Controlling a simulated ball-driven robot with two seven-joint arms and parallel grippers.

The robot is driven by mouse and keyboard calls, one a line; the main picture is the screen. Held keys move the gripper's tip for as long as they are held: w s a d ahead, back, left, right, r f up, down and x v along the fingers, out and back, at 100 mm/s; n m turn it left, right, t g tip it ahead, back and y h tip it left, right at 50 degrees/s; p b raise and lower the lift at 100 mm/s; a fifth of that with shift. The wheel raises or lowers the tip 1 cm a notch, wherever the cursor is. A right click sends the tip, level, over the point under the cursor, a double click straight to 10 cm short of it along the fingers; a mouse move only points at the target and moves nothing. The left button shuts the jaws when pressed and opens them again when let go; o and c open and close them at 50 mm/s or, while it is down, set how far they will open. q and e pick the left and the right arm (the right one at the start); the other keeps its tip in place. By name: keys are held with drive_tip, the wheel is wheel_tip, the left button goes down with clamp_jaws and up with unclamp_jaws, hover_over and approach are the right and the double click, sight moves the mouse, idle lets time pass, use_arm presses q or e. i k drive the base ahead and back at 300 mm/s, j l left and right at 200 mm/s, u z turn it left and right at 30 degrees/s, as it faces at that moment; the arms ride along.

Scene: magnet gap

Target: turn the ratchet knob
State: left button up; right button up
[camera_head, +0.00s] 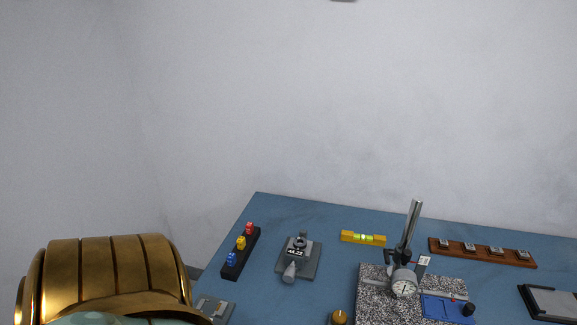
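A small grey micrometer-like gauge (297,253) with a dark numeric display sits on a grey base plate (312,262) on the blue table. A light grey rounded knob (289,273) sticks out from its near end, toward the front left; it looks like the ratchet knob. Nothing touches it. Neither of my grippers is in view.
The blue table (320,210) holds a black rack (233,268) with coloured blocks, a yellow level (363,238), a speckled plate (375,285) bearing a dial gauge (404,284) on a post, a wooden strip (500,256), and a brass knob (339,317) at the front.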

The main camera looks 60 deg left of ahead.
sight(290, 273)
drive_tip(key=l+u, duration=0.1)
drive_tip(key=u, duration=0.35)
drive_tip(key=k+l+u, duration=0.1)
drive_tip(key=u, duration=0.4)
